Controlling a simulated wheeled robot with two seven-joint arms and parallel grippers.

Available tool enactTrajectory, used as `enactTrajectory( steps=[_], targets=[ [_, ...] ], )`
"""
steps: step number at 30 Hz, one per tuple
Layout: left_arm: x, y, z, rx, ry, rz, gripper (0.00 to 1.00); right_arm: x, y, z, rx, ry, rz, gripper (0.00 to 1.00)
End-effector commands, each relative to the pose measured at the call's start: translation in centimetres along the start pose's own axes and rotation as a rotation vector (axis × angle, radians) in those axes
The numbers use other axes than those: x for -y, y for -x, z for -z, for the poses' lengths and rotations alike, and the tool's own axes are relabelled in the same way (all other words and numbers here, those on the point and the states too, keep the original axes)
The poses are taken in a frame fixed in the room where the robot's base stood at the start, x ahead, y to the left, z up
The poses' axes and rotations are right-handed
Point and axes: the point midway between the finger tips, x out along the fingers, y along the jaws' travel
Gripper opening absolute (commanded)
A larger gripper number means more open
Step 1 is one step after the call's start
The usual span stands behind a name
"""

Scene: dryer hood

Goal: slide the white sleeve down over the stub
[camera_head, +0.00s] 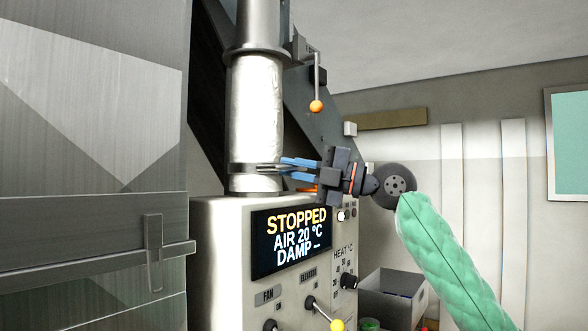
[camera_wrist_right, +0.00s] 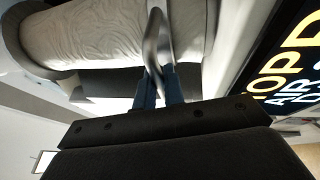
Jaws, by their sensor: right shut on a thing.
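The white sleeve (camera_head: 256,110) is a wrinkled, upright cloth tube below a metal pipe (camera_head: 257,25). A thin metal band (camera_head: 240,169) wraps around it near its lower end, just above the machine's top. My right gripper (camera_head: 284,168) has blue fingers and is shut on the band from the right side. In the right wrist view the fingers (camera_wrist_right: 158,88) pinch the band (camera_wrist_right: 157,38), with the patterned sleeve (camera_wrist_right: 85,38) left of it. A short pale grey section (camera_wrist_right: 186,28) shows beyond the band; I cannot tell if it is the stub. My left gripper is out of view.
The machine's control box (camera_head: 228,240) stands below, with a display (camera_head: 290,240) reading STOPPED and a yellow-knobbed lever (camera_head: 337,325). An orange-knobbed lever (camera_head: 316,106) hangs to the upper right. A large metal cabinet (camera_head: 90,160) fills the left.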

Motion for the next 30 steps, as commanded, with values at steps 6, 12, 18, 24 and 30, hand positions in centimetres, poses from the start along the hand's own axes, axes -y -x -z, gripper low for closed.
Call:
enactTrajectory(
  steps=[6,12,18,24,30],
  targets=[
    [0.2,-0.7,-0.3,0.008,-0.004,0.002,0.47,0.8,-0.1,0.1,-0.003,-0.003,0.009,0.00],
    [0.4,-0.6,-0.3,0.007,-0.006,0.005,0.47,1.0,-0.1,0.2,-0.005,-0.004,0.012,0.00],
    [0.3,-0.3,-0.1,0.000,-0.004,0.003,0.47,0.8,-0.1,0.1,-0.004,-0.003,0.010,0.32],
    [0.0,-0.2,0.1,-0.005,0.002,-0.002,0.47,0.6,0.0,0.1,-0.002,-0.002,0.007,0.32],
    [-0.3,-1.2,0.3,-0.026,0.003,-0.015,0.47,0.9,1.9,0.1,-0.001,-0.002,0.007,0.32]
  ],
)
